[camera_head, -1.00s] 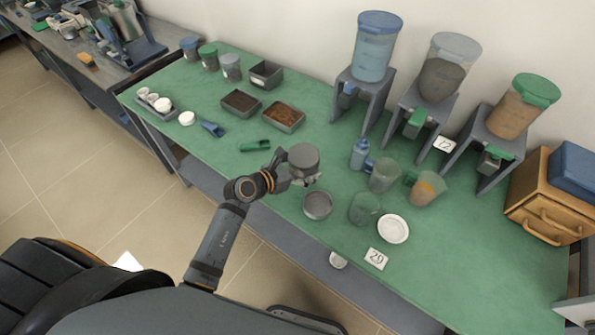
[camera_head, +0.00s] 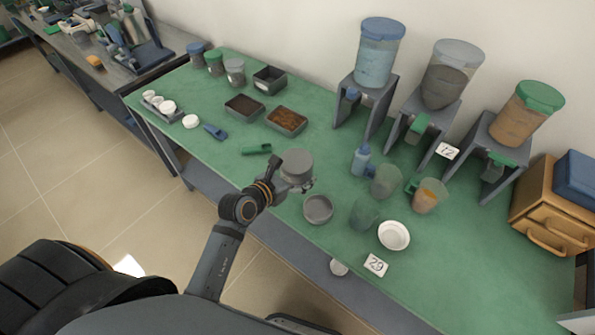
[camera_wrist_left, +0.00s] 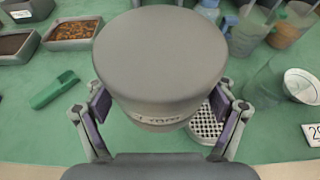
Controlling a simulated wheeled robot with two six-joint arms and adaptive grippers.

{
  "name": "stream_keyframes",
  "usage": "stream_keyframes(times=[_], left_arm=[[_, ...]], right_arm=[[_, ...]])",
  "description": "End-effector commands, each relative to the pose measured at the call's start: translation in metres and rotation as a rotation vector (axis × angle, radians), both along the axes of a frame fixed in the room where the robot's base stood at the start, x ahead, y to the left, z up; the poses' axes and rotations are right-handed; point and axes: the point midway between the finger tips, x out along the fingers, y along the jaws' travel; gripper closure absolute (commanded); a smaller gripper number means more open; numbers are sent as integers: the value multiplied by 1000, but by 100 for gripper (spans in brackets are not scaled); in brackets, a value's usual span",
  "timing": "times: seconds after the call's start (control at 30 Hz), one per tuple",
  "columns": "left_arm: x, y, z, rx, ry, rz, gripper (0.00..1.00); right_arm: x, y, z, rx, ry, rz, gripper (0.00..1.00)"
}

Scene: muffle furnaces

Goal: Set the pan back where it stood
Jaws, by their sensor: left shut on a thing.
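My left gripper (camera_head: 294,183) is shut on a round grey pan (camera_head: 297,164) with a flat, closed upper face. In the left wrist view the pan (camera_wrist_left: 160,60) fills the middle, between the two fingers (camera_wrist_left: 158,115), with faint lettering on its side. It appears held level over the front part of the green table; its underside is hidden. A round grey sieve-like dish (camera_head: 318,208) lies on the table to the right and nearer the front edge. Its perforated floor (camera_wrist_left: 206,122) shows partly behind the pan in the wrist view. My right gripper is not in view.
Right of the pan stand a blue-capped bottle (camera_head: 360,160), clear jugs (camera_head: 386,181), a white dish (camera_head: 394,236) and a "29" card (camera_head: 376,265). A green scoop (camera_head: 257,149) and soil-filled trays (camera_head: 287,121) lie behind to the left. Hoppers on stands (camera_head: 376,90) line the wall.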

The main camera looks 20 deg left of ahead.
Motion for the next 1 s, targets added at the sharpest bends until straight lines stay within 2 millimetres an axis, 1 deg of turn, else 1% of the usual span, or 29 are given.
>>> stream_keyframes(times=[0.03,0.13,0.17,0.23,0.3,0.4,0.63,0.67,0.7,0.83,1.0], left_arm=[[13,4,-2,4,-2,0,74],[37,10,-15,2,-2,1,74],[40,11,-25,1,1,1,74],[51,14,-39,-1,0,1,74],[61,16,-51,0,-1,1,74],[70,18,-62,-1,-2,1,74],[76,20,-70,-1,-2,0,74],[79,20,-73,-1,-2,1,74],[80,21,-81,-1,0,1,74],[79,21,-101,-1,1,2,74],[79,21,-103,-1,-3,1,74]], right_arm=[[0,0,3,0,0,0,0],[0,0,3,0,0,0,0],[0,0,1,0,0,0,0],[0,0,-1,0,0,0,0],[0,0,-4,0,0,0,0],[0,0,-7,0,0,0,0],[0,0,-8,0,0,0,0],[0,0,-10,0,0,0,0],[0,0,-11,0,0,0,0],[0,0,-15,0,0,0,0],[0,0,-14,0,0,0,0]])
